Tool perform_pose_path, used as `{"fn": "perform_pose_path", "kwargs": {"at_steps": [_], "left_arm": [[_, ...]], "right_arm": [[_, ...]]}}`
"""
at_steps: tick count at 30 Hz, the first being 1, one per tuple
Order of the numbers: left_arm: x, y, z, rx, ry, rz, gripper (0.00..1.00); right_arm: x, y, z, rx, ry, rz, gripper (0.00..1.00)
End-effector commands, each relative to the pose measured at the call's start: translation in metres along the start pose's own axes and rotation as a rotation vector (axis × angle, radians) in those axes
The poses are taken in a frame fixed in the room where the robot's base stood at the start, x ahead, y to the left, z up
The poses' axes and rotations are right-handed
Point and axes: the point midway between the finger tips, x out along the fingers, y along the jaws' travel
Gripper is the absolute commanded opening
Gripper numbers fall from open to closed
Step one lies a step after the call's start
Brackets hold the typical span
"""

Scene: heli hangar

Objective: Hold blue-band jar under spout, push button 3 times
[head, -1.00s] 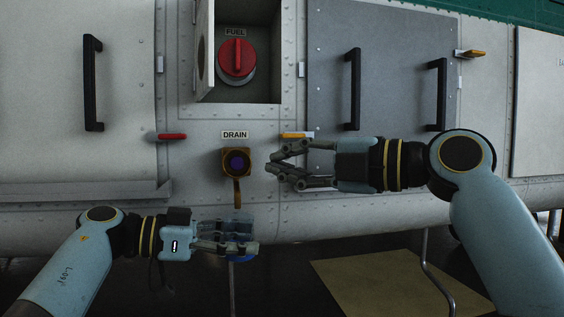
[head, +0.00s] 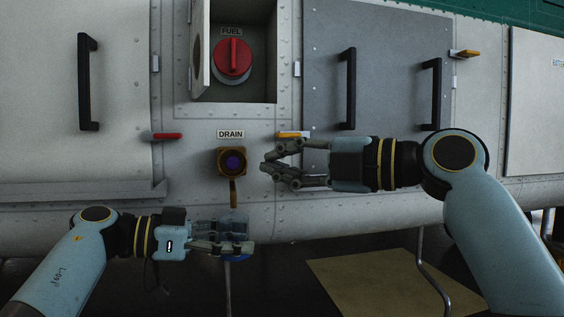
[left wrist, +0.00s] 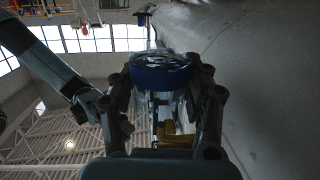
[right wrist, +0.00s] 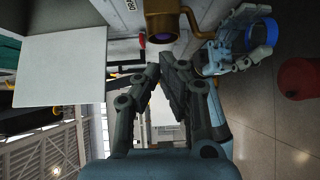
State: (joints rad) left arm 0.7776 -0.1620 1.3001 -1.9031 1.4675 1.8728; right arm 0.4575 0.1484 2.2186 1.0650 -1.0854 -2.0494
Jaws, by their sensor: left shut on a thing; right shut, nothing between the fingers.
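The blue-band jar (head: 234,224) is clear, with a blue band low on it. My left gripper (head: 237,244) is shut on it, just under the drain spout. The jar also shows in the left wrist view (left wrist: 160,72) and in the right wrist view (right wrist: 262,36). The drain button (head: 234,161) is dark purple in a brass-coloured square housing below the DRAIN label. The thin brass spout (head: 233,192) runs down from it towards the jar's mouth. My right gripper (head: 266,165) is shut and empty, to the right of the button and apart from it.
An open FUEL hatch with a red cap (head: 233,58) is above the drain. A red latch (head: 167,136) and an orange latch (head: 290,134) flank the label. Black handles (head: 347,88) stick out from the panels. A red round object (right wrist: 298,78) stands on the floor.

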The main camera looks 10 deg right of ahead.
Motion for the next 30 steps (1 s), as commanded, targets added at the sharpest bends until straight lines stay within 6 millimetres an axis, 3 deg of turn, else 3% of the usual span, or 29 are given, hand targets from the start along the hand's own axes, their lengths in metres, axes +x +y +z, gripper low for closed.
{"fn": "perform_pose_path", "kwargs": {"at_steps": [17,30], "left_arm": [[0.0,0.0,0.0,0.0,0.0,0.0,0.15],[0.0,0.0,0.0,0.0,0.0,0.0,0.15]], "right_arm": [[-0.002,0.0,0.0,-0.001,-0.001,-0.001,0.0],[-0.055,-0.002,0.001,-0.006,-0.002,-0.008,0.0]]}}
